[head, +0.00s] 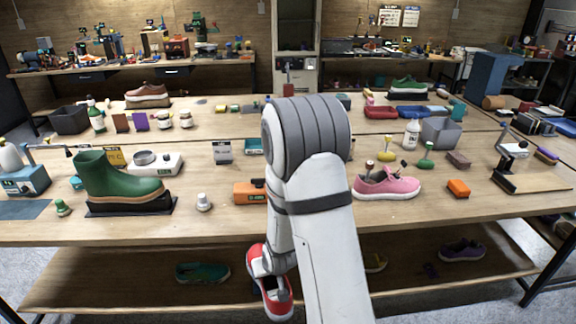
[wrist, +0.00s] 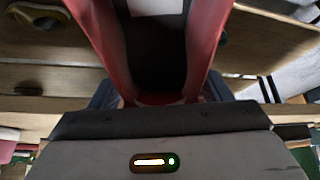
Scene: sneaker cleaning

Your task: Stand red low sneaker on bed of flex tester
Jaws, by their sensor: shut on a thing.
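My gripper (head: 272,274) hangs low in front of the table's front edge, below the tabletop. It is shut on the red low sneaker (head: 279,304), which has a white sole and is partly hidden by my gripper and arm. In the wrist view the red sneaker (wrist: 207,35) fills the upper middle, its dark opening facing the camera. A device with a lever post and a flat wooden bed (head: 535,184) stands at the right end of the table and looks like the flex tester. Its bed looks bare. The sneaker is well apart from it.
A pink sneaker (head: 388,184) and an orange block (head: 458,188) stand between my arm and that device. A green boot (head: 112,178) is on the left on a black stand. The lower shelf (head: 120,284) holds several shoes. Tabletop along the front right edge is clear.

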